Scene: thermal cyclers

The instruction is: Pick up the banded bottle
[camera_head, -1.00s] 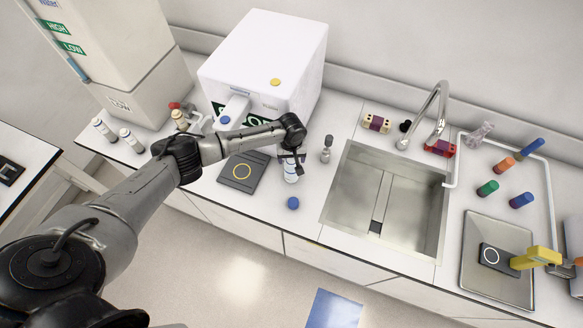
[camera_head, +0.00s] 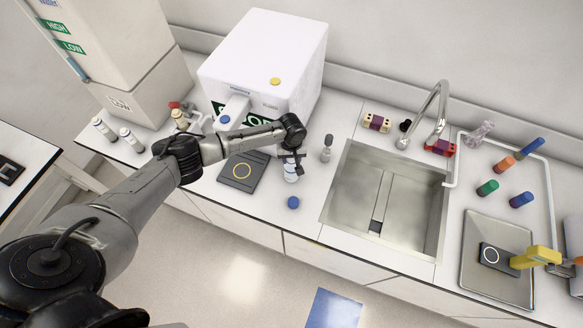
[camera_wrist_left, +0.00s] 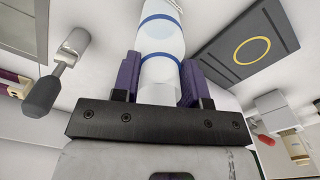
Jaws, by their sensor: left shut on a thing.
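The banded bottle is white with blue bands; it fills the top middle of the left wrist view (camera_wrist_left: 161,45). In the head view the bottle (camera_head: 291,176) stands at the counter's front, right of the dark square plate, partly hidden by my gripper. My left gripper (camera_head: 291,160) is shut on the bottle, with one purple finger pad on each side of it in the left wrist view (camera_wrist_left: 160,80). I cannot tell whether the bottle's base touches the counter. My right gripper is not in view.
A dark plate with a yellow ring (camera_head: 242,172) lies left of the bottle. The sink (camera_head: 348,190) is farther right. A white machine (camera_head: 265,65) stands behind.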

